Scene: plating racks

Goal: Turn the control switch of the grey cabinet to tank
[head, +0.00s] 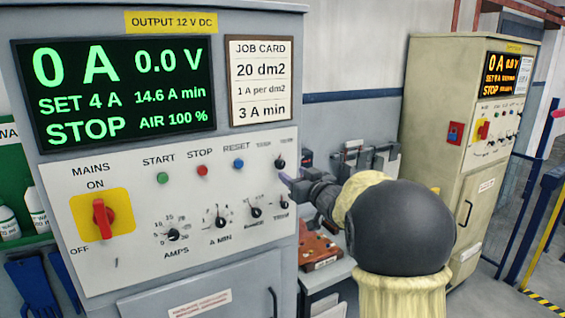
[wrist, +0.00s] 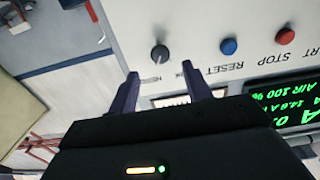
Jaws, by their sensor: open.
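The grey cabinet (head: 165,142) stands at the left in the head view. Its small black control switch (head: 279,162) is at the upper right of the white panel; it also shows in the wrist view (wrist: 160,53), where the panel is upside down. A pale pointer mark on the switch seems to face the lettering that looks like "HERE"; the other label is partly covered by a finger. My gripper (head: 294,169) is open and empty in front of the switch. In the wrist view its purple fingertips (wrist: 160,80) straddle the label area, with the switch just beyond them. Contact cannot be told.
A blue reset button (head: 238,163), a red stop button (head: 202,170) and a lower knob (head: 282,202) are close to the switch. A red mains switch (head: 102,218) is at the left. A beige cabinet (head: 430,110) stands behind at the right.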

